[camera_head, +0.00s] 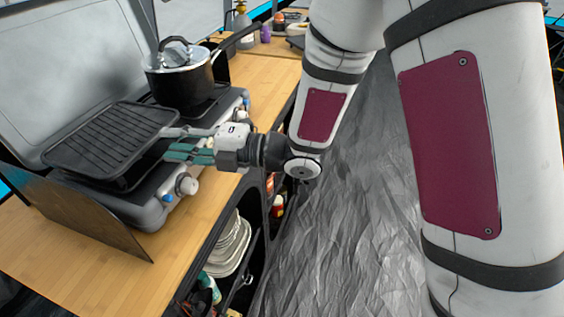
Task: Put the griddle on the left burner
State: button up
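The griddle (112,138) is dark, ribbed and rectangular. It lies over the left side of the camping stove (150,213), above the left burner area. I cannot tell whether it rests fully on the grate or sits slightly above it. My gripper (172,151) is at the griddle's right edge, with its teal fingers pointing left at the stove's front. A light grey bar (183,131) shows just above the fingers; I cannot tell if it is a handle or a gripper part. Whether the fingers grip the griddle is hidden. The left burner is mostly covered.
A black pot (180,87) with a shiny lid stands on the stove's right burner, close behind my gripper. Knobs (187,185) line the stove's front. A metal side panel (75,218) stands at the left. The wooden counter (178,240) is clear in front.

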jog(key=w+d+r+m+t+h, duration=0.25)
jog(key=w+d+m+h, duration=0.2)
jog(key=d, duration=0.25)
jog(key=w+d+r+m+t+h, duration=0.1)
jog(key=w+d+m+t+h, duration=0.4)
jog(key=d, duration=0.3)
jog(key=s+d+r+m+g+h, duration=0.1)
jog(key=s+d+m+h, duration=0.2)
jog(key=d+m, duration=0.25)
jog(key=s+d+r+m+h, duration=0.1)
jog(key=s+d+m+h, duration=0.2)
jog(key=d, duration=0.4)
jog(key=s+d+m+g+h, duration=0.35)
jog(key=s+d+m, duration=0.45)
jog(key=s, duration=0.3)
jog(key=s+a+f+m+g+y, duration=0.1)
jog(key=s+m+g, duration=0.4)
jog(key=s, duration=1.3)
jog(key=shift+s+m+y, duration=0.15)
jog(key=shift+m+y, duration=0.15)
jog(key=shift+m, duration=0.9)
jog(key=shift+f, duration=0.1)
